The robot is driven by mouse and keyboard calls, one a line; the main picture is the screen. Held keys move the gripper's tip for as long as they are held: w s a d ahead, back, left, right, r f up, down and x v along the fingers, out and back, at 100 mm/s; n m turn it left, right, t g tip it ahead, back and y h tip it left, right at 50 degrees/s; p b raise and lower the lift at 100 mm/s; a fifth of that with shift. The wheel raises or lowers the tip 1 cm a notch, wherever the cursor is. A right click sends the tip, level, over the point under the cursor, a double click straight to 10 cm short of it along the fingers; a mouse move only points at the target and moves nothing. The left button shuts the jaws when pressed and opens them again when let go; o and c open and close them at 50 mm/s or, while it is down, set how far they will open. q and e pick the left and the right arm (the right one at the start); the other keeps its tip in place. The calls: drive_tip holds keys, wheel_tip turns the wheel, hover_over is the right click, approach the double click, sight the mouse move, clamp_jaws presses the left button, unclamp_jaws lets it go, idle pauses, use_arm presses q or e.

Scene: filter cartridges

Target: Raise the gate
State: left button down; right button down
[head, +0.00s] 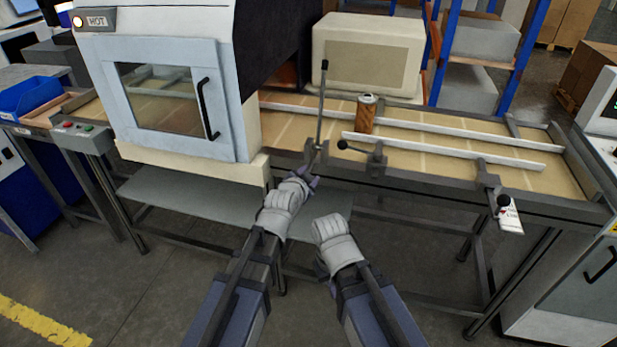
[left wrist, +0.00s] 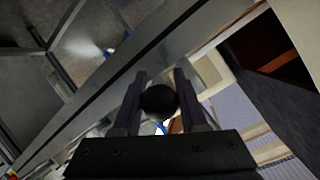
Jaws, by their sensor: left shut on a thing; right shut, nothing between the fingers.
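In the head view my left gripper (head: 312,178) is at the front edge of the conveyor table, just below a grey bracket (head: 316,152). The left wrist view shows its fingers shut on a round black knob (left wrist: 160,101); my fingers hide this knob in the head view. A thin grey rod (head: 321,108) with a black tip stands nearly upright at that bracket. I cannot tell for certain which part is the gate. A brown cartridge (head: 366,114) with a pale top stands upright on the conveyor, right of the rod. My right gripper (head: 320,268) is shut and empty, low in front of the table.
A lever with a black knob (head: 343,145) is right of my left gripper. Another knob (head: 503,200) with a white tag (head: 511,217) is farther right. Pale rails (head: 450,149) run along the conveyor. A machine marked HOT (head: 160,90) stands left, its door shut.

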use_arm(q)
drive_tip(key=shift+w+f, duration=0.1)
idle(0.3)
drive_tip(key=shift+c, duration=2.3)
unclamp_jaws()
drive_tip(key=shift+d, duration=0.1)
drive_tip(key=p+v, duration=0.3)
drive_tip(key=v, duration=0.4)
drive_tip(key=shift+s, duration=0.35)
